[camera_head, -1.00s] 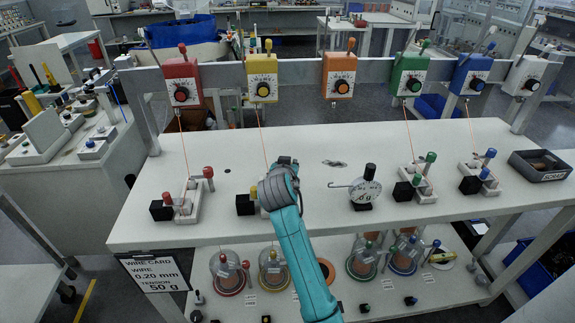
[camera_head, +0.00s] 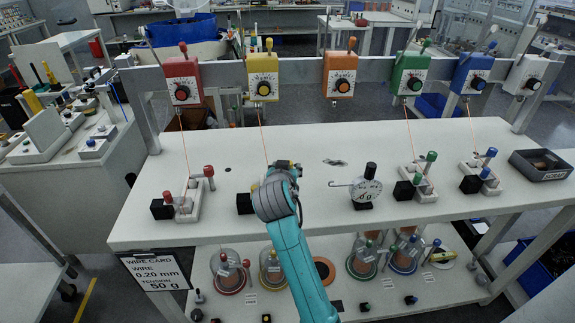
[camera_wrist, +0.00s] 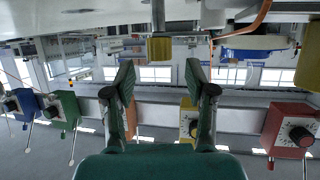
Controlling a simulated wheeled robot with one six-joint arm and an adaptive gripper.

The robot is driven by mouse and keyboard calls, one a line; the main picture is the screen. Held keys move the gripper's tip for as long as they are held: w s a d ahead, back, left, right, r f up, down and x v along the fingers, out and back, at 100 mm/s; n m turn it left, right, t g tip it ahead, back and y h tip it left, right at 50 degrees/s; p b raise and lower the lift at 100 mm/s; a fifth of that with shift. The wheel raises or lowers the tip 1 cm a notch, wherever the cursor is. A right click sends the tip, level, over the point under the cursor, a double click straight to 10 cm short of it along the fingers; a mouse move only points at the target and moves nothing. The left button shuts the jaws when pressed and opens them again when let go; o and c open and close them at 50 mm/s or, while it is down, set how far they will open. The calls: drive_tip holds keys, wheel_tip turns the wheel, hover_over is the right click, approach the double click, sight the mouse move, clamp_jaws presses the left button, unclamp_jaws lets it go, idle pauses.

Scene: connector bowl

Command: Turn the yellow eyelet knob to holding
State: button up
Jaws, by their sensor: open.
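My gripper (camera_head: 283,166) is over the yellow station on the bench, in front of the yellow tension box (camera_head: 263,78). Its two fingers are apart and empty in the wrist view (camera_wrist: 160,82). A yellow cylindrical knob (camera_wrist: 160,48) shows in the wrist view, in line with the gap between the fingertips and apart from both. In the head view my gripper and wrist hide this knob and most of its eyelet block. An orange wire (camera_head: 262,135) runs down from the yellow box.
The red eyelet station (camera_head: 187,203) stands to the left. A round dial gauge (camera_head: 366,188) stands to the right, then the green (camera_head: 422,187) and blue (camera_head: 483,178) stations. A dark tray (camera_head: 540,166) is at the right end. Another yellow part (camera_wrist: 310,62) is at the wrist view's right edge.

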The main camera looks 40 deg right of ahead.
drive_tip(key=v, duration=0.6)
drive_tip(key=shift+s+a+r, duration=0.2)
drive_tip(key=shift+s+a, duration=0.05)
drive_tip(key=shift+a, duration=0.1)
